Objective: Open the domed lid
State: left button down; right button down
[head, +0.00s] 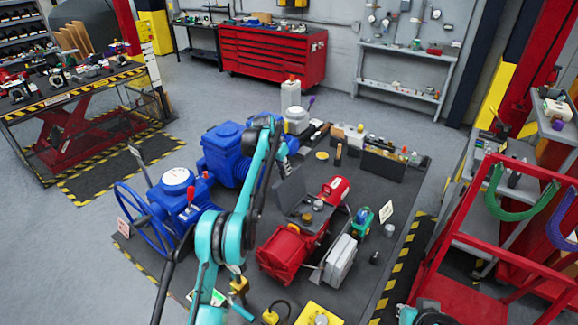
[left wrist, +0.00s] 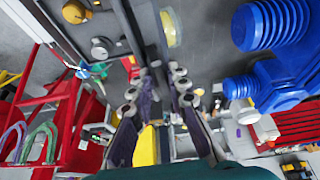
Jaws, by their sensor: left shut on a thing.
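My left arm, teal and black, rises through the middle of the head view. Its gripper is hard to make out there against the dark mat and blue housing. In the left wrist view the left gripper (left wrist: 163,76) has its two fingers drawn close, shut on a narrow dark edge that seems to be part of the domed lid. The dome itself is not clear. A blue actuator (head: 225,152) with a white dial unit (head: 177,178) stands left of the arm. A red actuator (head: 284,254) with an upright dark panel (head: 290,190) lies to the right.
The parts stand on a dark mat (head: 385,215) with striped edges. A blue handwheel (head: 137,215) is at left, a grey ribbed part (head: 340,260) at right. A red cart (head: 455,240) stands at far right, a red tool cabinet (head: 272,55) behind. Grey floor left of the mat is clear.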

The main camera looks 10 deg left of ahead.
pick_arm(q)
jog(key=shift+w+a+f, duration=0.2)
jog(key=shift+a+f, duration=0.1)
jog(key=shift+a, duration=0.35)
jog(key=c, duration=1.5)
grip_release()
jog(key=shift+c, duration=0.2)
jog(key=shift+r, duration=0.1)
jog(key=v, duration=1.1)
jog(key=shift+r, duration=0.4)
jog(key=shift+s, duration=0.1)
